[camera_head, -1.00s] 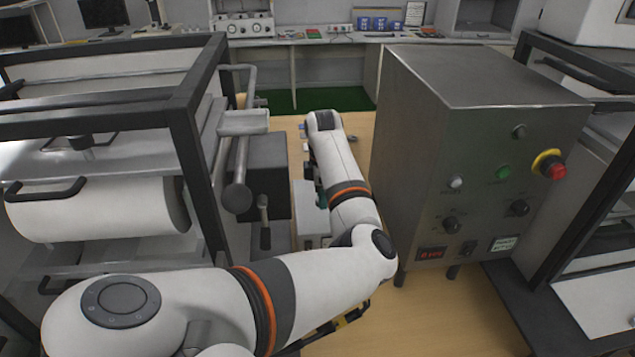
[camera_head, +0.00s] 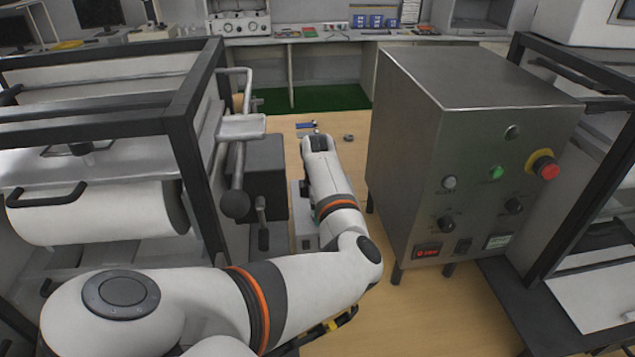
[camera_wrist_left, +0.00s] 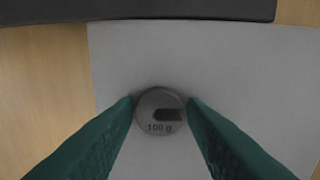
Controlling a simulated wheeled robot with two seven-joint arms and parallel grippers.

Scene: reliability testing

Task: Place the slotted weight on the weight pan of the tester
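The slotted weight (camera_wrist_left: 158,97) is a small round grey disc with a dark slot and the marking "100 g" in the left wrist view. The green fingers of my left gripper (camera_wrist_left: 161,108) are on either side of it and appear to touch its edges. A plain light-grey surface (camera_wrist_left: 240,65) lies behind the weight; I cannot tell whether the weight rests on it. In the head view my left forearm hides the fingers and the weight. On the tester at the left, a flat grey plate (camera_head: 241,127) on a bar may be the weight pan. My right gripper is out of view.
A metal control box (camera_head: 470,150) with a red button stands close to the right of my left arm. The tester's black frame (camera_head: 185,120) rises at the left. A small dark round object (camera_head: 348,138) lies on the wooden table (camera_head: 440,320).

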